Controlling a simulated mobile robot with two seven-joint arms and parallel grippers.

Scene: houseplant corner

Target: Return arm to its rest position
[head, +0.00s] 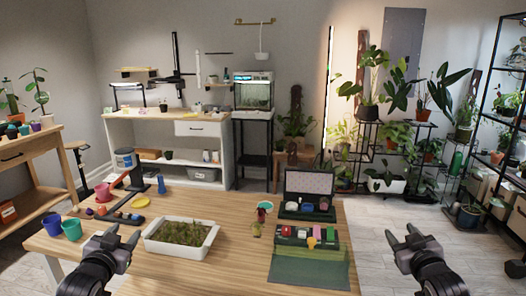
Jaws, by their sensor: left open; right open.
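My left gripper (113,243) is open and empty at the lower left, over the near left part of the wooden table (210,268). It is just left of a white tray (152,252) of moss-like greenery. My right gripper (404,236) is open and empty at the lower right, beyond the table's right edge and over the floor. Both grippers point away from me, and neither touches any object that I can make out.
A green case (310,182) and a green roll mat (310,272) with small items occupy the table's right side. Floor (385,215) is open right of the table. A plant rack (494,150) stands at far right.

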